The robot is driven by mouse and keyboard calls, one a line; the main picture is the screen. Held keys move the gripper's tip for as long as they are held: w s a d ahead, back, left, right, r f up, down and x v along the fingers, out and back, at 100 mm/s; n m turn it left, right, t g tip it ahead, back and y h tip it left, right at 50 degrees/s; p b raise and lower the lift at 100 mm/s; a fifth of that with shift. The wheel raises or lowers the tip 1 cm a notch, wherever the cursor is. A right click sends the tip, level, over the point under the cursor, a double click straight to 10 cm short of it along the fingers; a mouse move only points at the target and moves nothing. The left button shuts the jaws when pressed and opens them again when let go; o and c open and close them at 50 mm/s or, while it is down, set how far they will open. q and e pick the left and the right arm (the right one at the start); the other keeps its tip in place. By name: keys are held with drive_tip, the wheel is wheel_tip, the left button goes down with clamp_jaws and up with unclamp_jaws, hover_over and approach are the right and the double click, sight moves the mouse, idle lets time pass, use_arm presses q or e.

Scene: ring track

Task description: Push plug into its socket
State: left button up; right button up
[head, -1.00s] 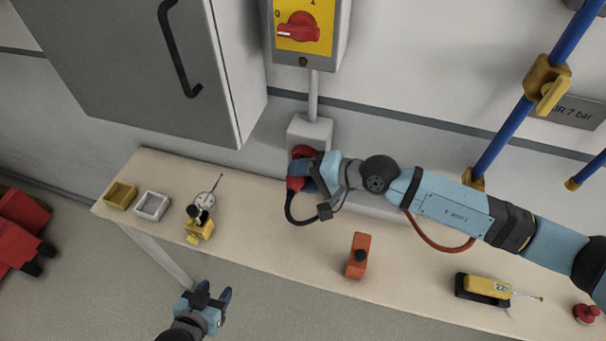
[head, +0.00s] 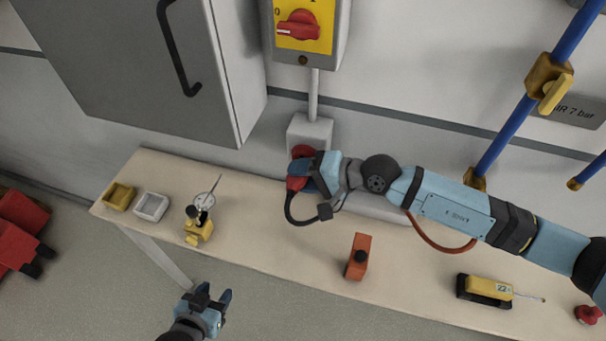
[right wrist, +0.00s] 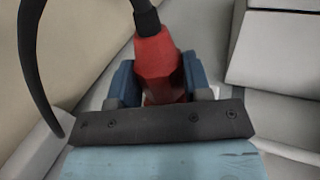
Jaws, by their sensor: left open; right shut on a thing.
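The plug is red with a black cable. In the right wrist view the plug (right wrist: 158,68) sits between the blue fingers of my right gripper (right wrist: 160,85), which is shut on it. In the head view my right gripper (head: 312,176) holds the plug (head: 294,183) right at the red socket (head: 302,152) on the grey wall box. The gripper hides where plug and socket meet, so I cannot tell how deep the plug sits. My left gripper (head: 217,300) is open and empty, low in front of the bench edge.
The bench (head: 270,240) carries a yellow tray (head: 118,196), a white tray (head: 151,206), a dial gauge on a yellow stand (head: 198,225), an orange block (head: 358,257) and a yellow meter (head: 488,289). A grey cabinet (head: 130,60) hangs at upper left. Blue pipes (head: 505,130) run at right.

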drive_tip(key=shift+b, duration=0.35)
drive_tip(key=shift+w+d+b, duration=0.15)
drive_tip(key=shift+w+b, duration=0.4)
drive_tip(key=shift+b, duration=0.25)
idle(0.6)
drive_tip(key=o, duration=1.1)
drive_tip(key=b+v, duration=0.3)
drive_tip(key=v, duration=1.1)
